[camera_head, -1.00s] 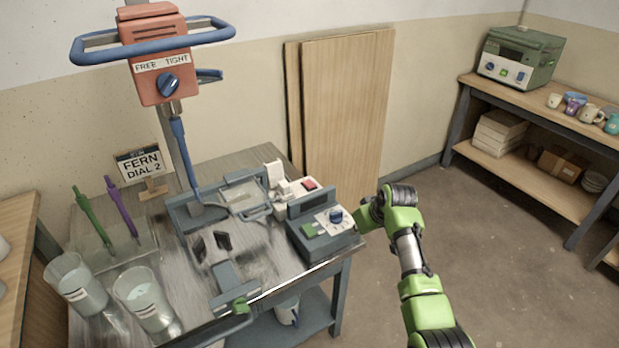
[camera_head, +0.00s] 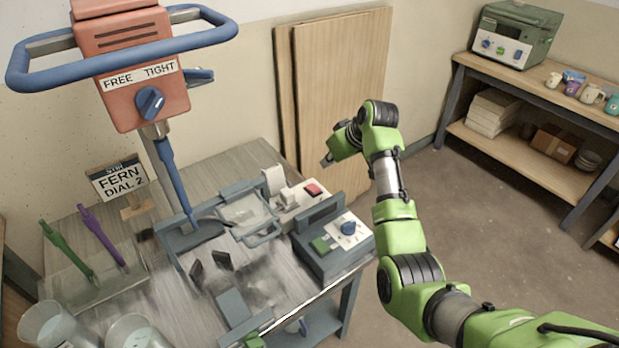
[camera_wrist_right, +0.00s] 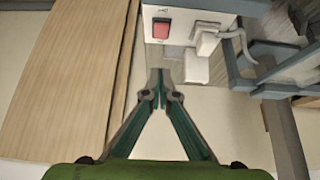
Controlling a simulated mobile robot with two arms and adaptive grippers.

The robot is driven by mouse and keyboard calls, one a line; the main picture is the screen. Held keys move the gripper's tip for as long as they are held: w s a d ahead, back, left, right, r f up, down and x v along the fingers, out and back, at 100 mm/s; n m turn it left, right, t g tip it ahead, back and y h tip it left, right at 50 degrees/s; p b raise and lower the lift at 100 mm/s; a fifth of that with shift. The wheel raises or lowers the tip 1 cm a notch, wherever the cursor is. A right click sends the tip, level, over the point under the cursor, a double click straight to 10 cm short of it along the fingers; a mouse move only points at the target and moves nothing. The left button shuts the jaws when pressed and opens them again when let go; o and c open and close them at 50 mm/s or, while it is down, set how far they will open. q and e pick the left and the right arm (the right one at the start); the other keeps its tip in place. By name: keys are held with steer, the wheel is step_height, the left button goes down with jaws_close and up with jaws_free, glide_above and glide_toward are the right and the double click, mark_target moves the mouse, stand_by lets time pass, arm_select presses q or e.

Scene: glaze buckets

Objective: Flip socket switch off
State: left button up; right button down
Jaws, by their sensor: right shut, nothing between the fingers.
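The socket switch is a red rocker (camera_head: 313,189) on a white socket box (camera_head: 291,207) at the back right of the grey table. In the right wrist view the rocker (camera_wrist_right: 161,29) shows at the top, on the box's pale face, beside a white plug (camera_wrist_right: 205,43) with a cord. I cannot tell which way the rocker is tipped. My right gripper (camera_head: 327,161) is in the air behind and above the box, apart from the switch. In the right wrist view its fingertips (camera_wrist_right: 160,80) are together and empty, just below the box. My left gripper is not in view.
A control box (camera_head: 332,248) with a blue knob stands right beside the socket. An orange mixer head (camera_head: 130,70) on a post rises at the left. Wooden boards (camera_head: 340,95) lean on the wall behind. Open floor lies right of the table.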

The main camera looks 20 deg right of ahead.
glide_above(313, 188)
steer(key=s, duration=0.2)
steer(key=f, duration=0.4)
steer(key=d+f, duration=0.1)
steer(key=f, duration=0.1)
steer(key=shift+f, duration=0.4)
step_height(313, 188, down, 4)
steer(key=shift+w+a+f, duration=0.1)
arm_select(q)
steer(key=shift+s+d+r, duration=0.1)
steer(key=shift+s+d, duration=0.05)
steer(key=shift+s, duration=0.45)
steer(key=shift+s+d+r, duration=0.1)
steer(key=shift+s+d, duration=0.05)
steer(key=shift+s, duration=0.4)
arm_select(e)
steer(key=shift+f, duration=0.4)
